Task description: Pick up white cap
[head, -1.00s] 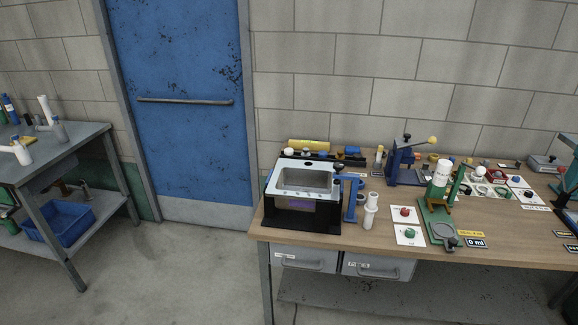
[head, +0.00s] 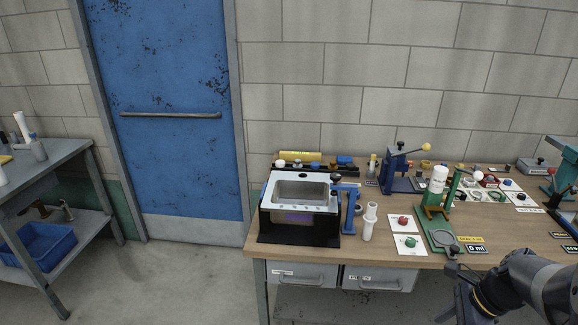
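A small white cap (head: 280,163) sits at the left end of a dark rack (head: 305,168) on the workbench, behind the sink unit. It is small in the head view, and its lower part is hard to make out. My gripper (head: 460,292) shows at the lower right, in front of the bench's front edge and far from this cap. Its fingers are dark and partly cut off by the frame, so I cannot tell whether they are open.
A black-and-grey sink unit (head: 300,212) stands at the bench's left end, with a blue stand (head: 350,208) and white bottle (head: 370,222) beside it. A green press (head: 436,225) stands mid-bench. A yellow cylinder (head: 300,156) lies behind the rack. Floor (head: 175,275) is clear between the tables.

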